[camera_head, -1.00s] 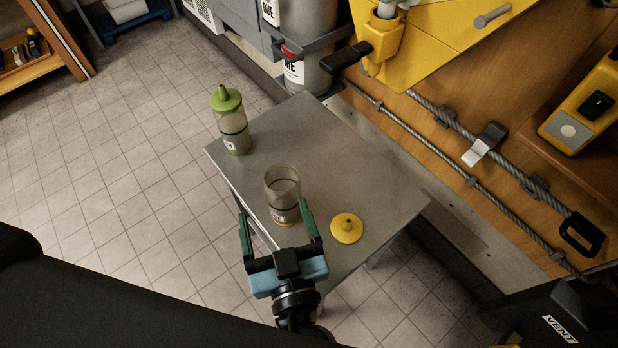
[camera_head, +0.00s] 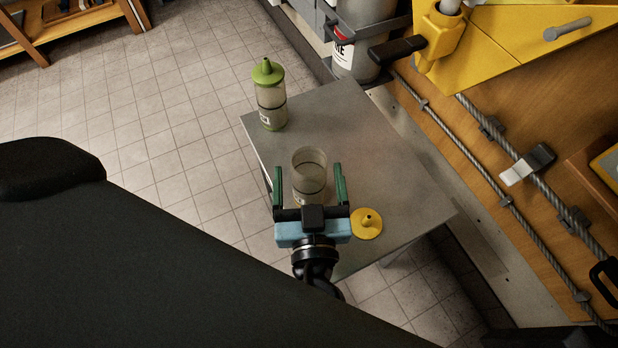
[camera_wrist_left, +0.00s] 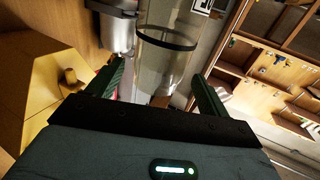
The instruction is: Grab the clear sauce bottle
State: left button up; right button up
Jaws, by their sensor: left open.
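The clear sauce bottle (camera_head: 310,168) stands upright and without a lid near the front edge of the grey table. Its lower part is partly hidden by my gripper. My left gripper (camera_head: 309,184) is open, with one green finger on each side of the bottle. In the left wrist view, the clear bottle (camera_wrist_left: 166,62) with its dark band rises between the open fingers (camera_wrist_left: 158,88). I cannot tell whether the fingers touch it. My right gripper does not show.
A green-capped bottle (camera_head: 270,97) stands at the table's back left corner. A yellow nozzle lid (camera_head: 367,223) lies on the table (camera_head: 390,170), right of my left gripper. A grey cylinder (camera_head: 362,45) and yellow machine (camera_head: 500,40) stand behind. The table's right side is bare.

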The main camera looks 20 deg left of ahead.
aim_at(308, 153)
pick_arm(q)
jog(key=shift+x, duration=2.4)
jog(key=shift+d, duration=0.15)
jog(key=c, duration=1.3)
